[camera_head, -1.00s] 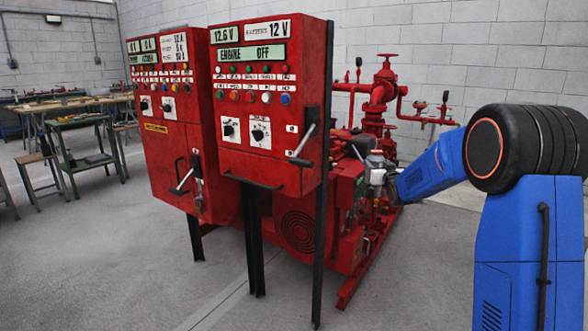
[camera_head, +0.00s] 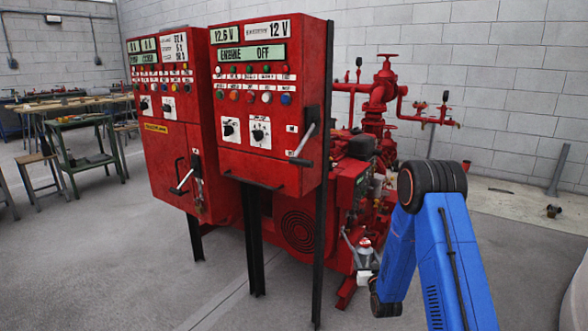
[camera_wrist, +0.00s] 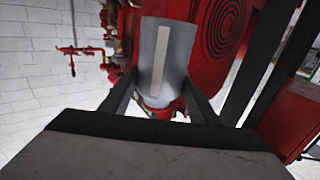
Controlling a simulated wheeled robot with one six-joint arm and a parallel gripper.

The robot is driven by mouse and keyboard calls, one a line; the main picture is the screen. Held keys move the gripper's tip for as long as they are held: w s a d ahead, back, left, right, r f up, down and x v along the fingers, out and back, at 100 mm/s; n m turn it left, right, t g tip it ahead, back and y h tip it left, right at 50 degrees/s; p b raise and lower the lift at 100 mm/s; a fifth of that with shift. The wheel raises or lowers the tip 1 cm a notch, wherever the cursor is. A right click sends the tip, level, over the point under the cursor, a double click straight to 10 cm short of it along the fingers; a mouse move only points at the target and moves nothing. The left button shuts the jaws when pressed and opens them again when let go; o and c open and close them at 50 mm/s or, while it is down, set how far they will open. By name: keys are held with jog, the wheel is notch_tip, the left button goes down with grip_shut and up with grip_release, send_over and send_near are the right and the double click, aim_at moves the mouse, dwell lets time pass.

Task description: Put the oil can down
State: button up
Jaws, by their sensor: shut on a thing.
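The oil can (camera_wrist: 168,52) is a grey cylinder with a pale stripe and a red part at the lower end in the wrist view. My gripper (camera_wrist: 160,88) is shut on it, with one dark finger on each side. In the head view the can (camera_head: 365,250) shows small, grey with a red top, low beside the red pumpset (camera_head: 300,228). My gripper (camera_head: 362,274) is at the can there, partly hard to make out. The can looks roughly upright and above the floor. Contact with the pumpset cannot be told.
Two red control cabinets (camera_head: 268,110) stand on dark posts to the left. Red pipes and valves (camera_head: 385,95) rise behind. A wooden-topped table (camera_head: 80,110) is at the far left. A small object (camera_head: 553,211) lies on the floor at the right.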

jog(key=s+f, duration=1)
jog(key=shift+a+f+h, duration=0.15)
jog(key=shift+a+h, duration=0.05)
jog(key=shift+h, duration=0.1)
